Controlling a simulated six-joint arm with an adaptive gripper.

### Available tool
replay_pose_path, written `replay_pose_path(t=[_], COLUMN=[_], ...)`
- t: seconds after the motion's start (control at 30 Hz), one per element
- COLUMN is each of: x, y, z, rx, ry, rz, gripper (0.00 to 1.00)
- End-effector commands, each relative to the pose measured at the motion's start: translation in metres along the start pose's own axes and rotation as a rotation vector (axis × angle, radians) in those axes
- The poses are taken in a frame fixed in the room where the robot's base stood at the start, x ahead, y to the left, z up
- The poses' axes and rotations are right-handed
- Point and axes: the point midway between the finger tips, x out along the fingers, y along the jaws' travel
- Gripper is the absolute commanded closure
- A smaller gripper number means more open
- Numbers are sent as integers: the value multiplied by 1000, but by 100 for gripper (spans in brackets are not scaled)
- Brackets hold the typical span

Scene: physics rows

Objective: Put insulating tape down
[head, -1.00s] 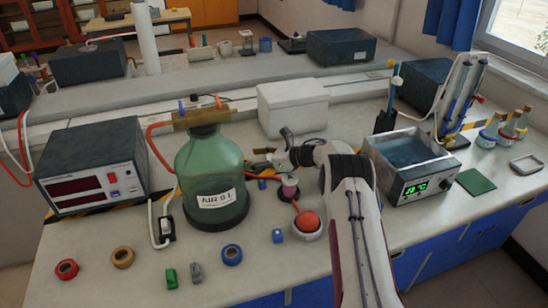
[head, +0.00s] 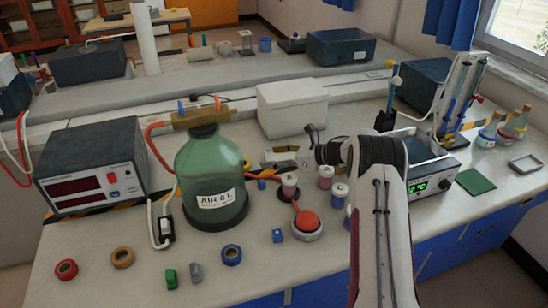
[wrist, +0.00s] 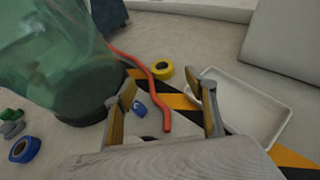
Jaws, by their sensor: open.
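Several tape rolls lie flat on the bench. A yellow roll (wrist: 163,70) lies on the bench ahead of my jaws in the wrist view, close to the red tube and beside the striped floor band. A blue roll (head: 231,248) lies at the front, and it also shows at the wrist view's left edge (wrist: 17,149). A red roll (head: 66,262) and a tan roll (head: 123,250) lie at the front left. My gripper (wrist: 165,100) is open, with nothing held between its fingers.
A large green bottle (head: 212,165) stands left of my gripper. A red tube (wrist: 154,88) runs between the jaws in the wrist view. A white shallow tray (wrist: 284,122) sits at right. Small vials (head: 326,171) stand near my arm. The front bench between the rolls has free room.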

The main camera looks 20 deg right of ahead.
Motion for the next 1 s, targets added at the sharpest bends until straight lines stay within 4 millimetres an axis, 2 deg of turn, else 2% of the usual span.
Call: replay_pose_path(t=[0.4,0.57,0.77,1.0], x=[0,-1,-7,-26], y=[0,-3,-14,-29], z=[0,9,45,109], rx=[1,20,107,300], ry=[0,-2,-16,-63], rz=[-1,-21,-102,-255], gripper=[44,44,44,44])
